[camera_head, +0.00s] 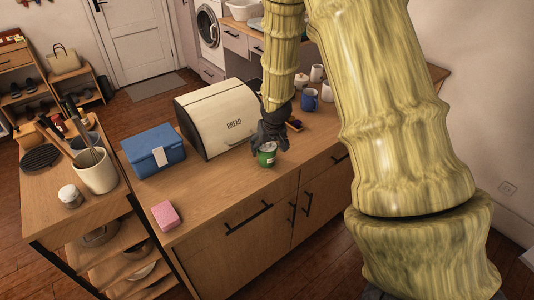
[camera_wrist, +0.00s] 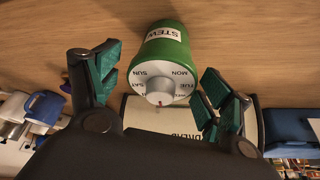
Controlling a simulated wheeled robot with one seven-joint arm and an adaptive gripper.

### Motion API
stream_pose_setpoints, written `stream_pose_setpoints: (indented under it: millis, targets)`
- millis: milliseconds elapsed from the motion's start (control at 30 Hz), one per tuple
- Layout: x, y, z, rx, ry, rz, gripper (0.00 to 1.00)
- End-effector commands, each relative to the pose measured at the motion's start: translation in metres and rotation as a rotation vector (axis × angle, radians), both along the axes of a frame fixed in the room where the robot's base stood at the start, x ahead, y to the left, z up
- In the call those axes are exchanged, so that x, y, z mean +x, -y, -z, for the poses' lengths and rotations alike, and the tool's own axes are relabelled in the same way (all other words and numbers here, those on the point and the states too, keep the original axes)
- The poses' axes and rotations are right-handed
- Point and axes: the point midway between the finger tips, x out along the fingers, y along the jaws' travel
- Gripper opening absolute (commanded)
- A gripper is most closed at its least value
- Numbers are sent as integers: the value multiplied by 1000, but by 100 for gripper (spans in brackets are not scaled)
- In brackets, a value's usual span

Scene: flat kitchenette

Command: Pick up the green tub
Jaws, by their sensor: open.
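The green tub (camera_head: 266,154) stands on the wooden counter in front of the bread bin. In the wrist view the green tub (camera_wrist: 166,50) has a white "STEW" label and a pale lid or dial marked with weekdays. My gripper (camera_head: 268,140) is just above and beside the tub, partly hiding it in the head view. In the wrist view my gripper (camera_wrist: 160,80) is open, one green-padded finger on each side of the tub, with gaps visible on both sides. Nothing is held.
A cream bread bin (camera_head: 222,118) stands close behind the tub. A blue box (camera_head: 153,150) and a pink sponge (camera_head: 165,215) are to the left. A blue mug (camera_head: 310,100) and white cups stand to the right. The counter front is clear.

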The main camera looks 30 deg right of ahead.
Motion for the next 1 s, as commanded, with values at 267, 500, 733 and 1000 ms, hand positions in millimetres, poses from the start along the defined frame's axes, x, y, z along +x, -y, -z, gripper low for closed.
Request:
stream_pose_setpoints:
  millis: [267,500,733,1000]
  targets:
    - [6,2,12,-1,-2,1,79]
    - [15,3,29,-1,-2,1,79]
    - [20,5,44,-2,0,2,79]
    - [21,6,47,-2,2,3,79]
